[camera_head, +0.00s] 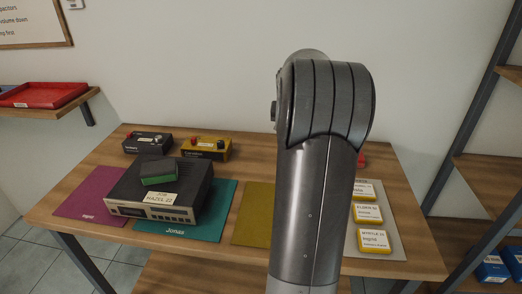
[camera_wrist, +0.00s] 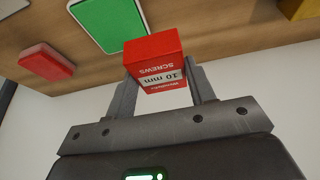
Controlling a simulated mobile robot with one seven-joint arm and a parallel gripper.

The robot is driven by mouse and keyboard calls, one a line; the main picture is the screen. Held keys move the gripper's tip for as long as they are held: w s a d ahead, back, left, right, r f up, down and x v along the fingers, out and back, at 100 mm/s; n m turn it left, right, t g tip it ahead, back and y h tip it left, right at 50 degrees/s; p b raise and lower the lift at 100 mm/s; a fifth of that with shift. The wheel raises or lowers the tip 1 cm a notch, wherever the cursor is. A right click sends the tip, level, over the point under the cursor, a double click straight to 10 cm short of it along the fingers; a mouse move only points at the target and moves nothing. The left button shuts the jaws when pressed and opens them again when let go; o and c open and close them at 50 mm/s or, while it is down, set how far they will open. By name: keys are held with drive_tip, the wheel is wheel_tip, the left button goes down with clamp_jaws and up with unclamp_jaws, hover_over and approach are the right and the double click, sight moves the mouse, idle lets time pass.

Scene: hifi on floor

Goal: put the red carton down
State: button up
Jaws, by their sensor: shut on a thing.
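In the wrist view my gripper (camera_wrist: 166,84) is shut on a red carton (camera_wrist: 155,50) with a white label reading "10 mm SCREWS". The fingers press on its two sides. The wooden table top (camera_wrist: 235,25) shows beyond the carton; I cannot tell whether the carton touches it. In the head view my arm hides the gripper and most of what lies behind it. A small red patch (camera_head: 361,160) shows just right of the arm; I cannot tell whether it is the held carton or another red thing.
A red block (camera_wrist: 47,62) and a green piece (camera_wrist: 108,22) lie near the carton in the wrist view. A grey mat (camera_head: 385,245) bears several yellow-and-white boxes. A dark device (camera_head: 160,195) with a green block (camera_head: 158,172) stands on the left. The olive mat (camera_head: 254,212) looks bare where visible.

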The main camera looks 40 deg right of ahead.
drive_tip(key=w+a+f, duration=0.1)
drive_tip(key=w+f, duration=0.1)
drive_tip(key=w, duration=0.1)
drive_tip(key=w+a+f, duration=0.2)
drive_tip(key=w, duration=0.1)
drive_tip(key=w+a+f, duration=0.1)
drive_tip(key=w+f, duration=0.1)
drive_tip(key=shift+w+a, duration=0.35)
drive_tip(key=shift+w, duration=0.05)
drive_tip(key=shift+f, duration=1.95)
drive_tip(key=shift+f, duration=0.15)
drive_tip(key=o, duration=1)
drive_tip(key=shift+o, duration=0.2)
